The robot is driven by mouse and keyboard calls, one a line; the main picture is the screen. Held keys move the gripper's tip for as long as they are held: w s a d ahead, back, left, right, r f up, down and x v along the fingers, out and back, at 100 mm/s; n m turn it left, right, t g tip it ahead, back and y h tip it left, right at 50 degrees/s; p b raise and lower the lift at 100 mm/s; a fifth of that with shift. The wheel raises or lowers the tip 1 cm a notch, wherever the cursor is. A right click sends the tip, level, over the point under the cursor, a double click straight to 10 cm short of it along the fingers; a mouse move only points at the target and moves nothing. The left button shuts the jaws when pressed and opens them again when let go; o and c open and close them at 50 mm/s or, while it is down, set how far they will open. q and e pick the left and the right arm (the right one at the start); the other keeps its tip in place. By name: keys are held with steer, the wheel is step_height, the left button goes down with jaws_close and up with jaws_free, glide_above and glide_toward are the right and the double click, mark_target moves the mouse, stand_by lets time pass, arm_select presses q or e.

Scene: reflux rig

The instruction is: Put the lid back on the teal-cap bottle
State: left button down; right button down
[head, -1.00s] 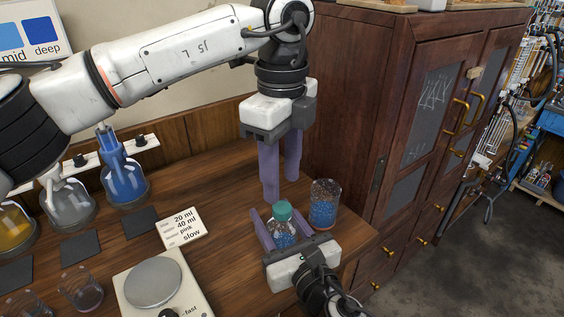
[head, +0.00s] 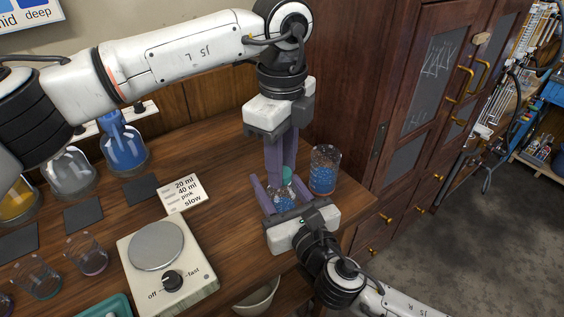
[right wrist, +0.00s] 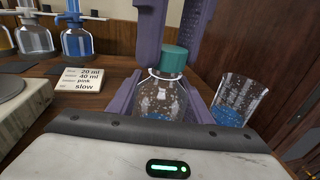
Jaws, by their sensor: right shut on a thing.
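The bottle (right wrist: 157,103) is clear, with blue contents at the bottom, and stands upright between the fingers of my right gripper (head: 277,194), which is shut on it. Its teal cap (right wrist: 173,60) sits at the top of the neck; whether it is seated fully I cannot tell. In the head view the cap (head: 286,176) is partly hidden by my left gripper (head: 282,172). The left gripper points down from above, its purple fingers on either side of the cap. It looks open, with no clear grip on the cap.
A glass of blue beads (head: 323,171) stands just right of the bottle, close to the grippers. A white stirrer plate (head: 196,284) and a note card (head: 181,193) lie to the left. Flasks stand at the back left. A dark wooden cabinet (head: 400,130) rises on the right.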

arm_select(q)
steer(key=m, duration=0.4)
steer(key=shift+m, duration=0.4)
steer(key=m, duration=0.8)
steer(key=shift+m, duration=0.4)
steer(key=m, duration=1.4)
steer(key=shift+m, duration=0.4)
steer(key=m, duration=0.9)
steer(key=c, duration=1.3)
jaws_free()
steer(key=shift+f, duration=0.1)
steer(key=shift+c, duration=0.2)
